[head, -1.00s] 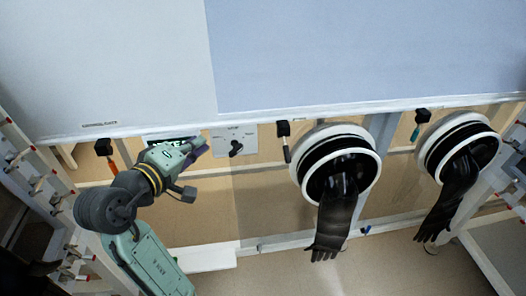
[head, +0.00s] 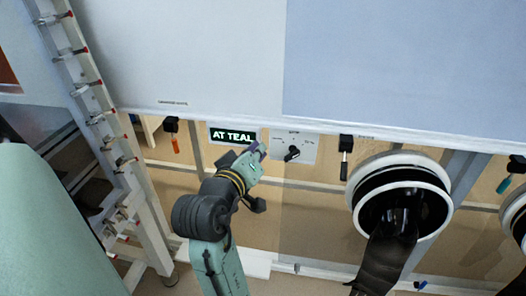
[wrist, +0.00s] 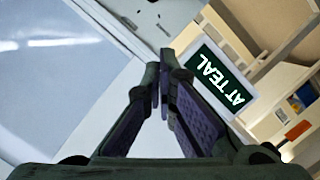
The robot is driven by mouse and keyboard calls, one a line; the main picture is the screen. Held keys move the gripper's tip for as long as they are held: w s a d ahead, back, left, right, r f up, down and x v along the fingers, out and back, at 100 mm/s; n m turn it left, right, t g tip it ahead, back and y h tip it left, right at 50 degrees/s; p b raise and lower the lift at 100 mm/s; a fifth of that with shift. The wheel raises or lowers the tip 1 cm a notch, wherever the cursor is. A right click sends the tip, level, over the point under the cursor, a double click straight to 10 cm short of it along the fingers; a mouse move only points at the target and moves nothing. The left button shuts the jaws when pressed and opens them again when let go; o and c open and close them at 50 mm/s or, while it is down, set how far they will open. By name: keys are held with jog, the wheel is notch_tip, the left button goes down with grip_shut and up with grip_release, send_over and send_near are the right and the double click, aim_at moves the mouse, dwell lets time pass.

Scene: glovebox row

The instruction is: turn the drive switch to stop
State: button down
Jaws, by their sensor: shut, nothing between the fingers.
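The drive switch is a black rotary knob (head: 291,153) on a white panel plate (head: 308,146) below the large pale panel. Its pointer sits tilted, and the small labels around it are too small to read. A dark display (head: 233,135) reading "AT TEAL" is just left of the plate, and this display also shows in the wrist view (wrist: 215,80). My gripper (head: 258,150) is just left of the knob in the head view, apart from it in the picture. In the wrist view my gripper's fingers (wrist: 160,75) are together and empty. The knob is not visible in the wrist view.
Glove ports with black gloves (head: 390,250) stick out to the right. Orange-handled (head: 175,146) and black-handled (head: 344,172) tools hang from black clips under the panel edge.

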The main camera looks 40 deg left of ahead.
aim_at(292, 156)
jog(key=x, duration=0.5)
jog(key=shift+w+a+p, duration=0.1)
jog(key=shift+w+p, duration=0.25)
jog(key=shift+w, duration=0.05)
jog(key=d+f, duration=0.1)
jog(key=w+d+f, duration=0.1)
jog(key=shift+w+f, duration=0.1)
jog(key=shift+f, duration=0.2)
jog(key=shift+w+d+f, duration=0.1)
jog(key=shift+d+f, duration=0.05)
jog(key=shift+f, duration=0.1)
